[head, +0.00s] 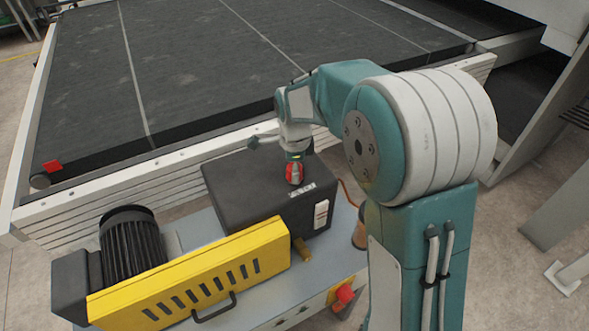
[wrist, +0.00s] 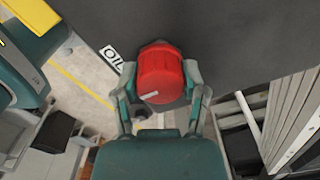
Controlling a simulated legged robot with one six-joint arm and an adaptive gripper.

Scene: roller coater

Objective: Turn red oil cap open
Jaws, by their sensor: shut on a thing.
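The red oil cap (wrist: 160,75) sits on the dark oil box (wrist: 240,35), beside a white "OIL" label (wrist: 112,57). A pale mark shows on the cap's near edge. My gripper (wrist: 160,82) has one finger on each side of the cap and is shut on it. In the head view the red cap (head: 294,173) shows on top of the black box (head: 235,195), with my gripper (head: 294,165) right above it. The gripper partly hides the cap there.
A yellow guard (head: 190,275) with slots and a handle stands in front of the box, next to a black motor (head: 130,245). A conveyor belt (head: 200,60) with a pale side rail lies behind. A red button (head: 345,293) is at the lower right.

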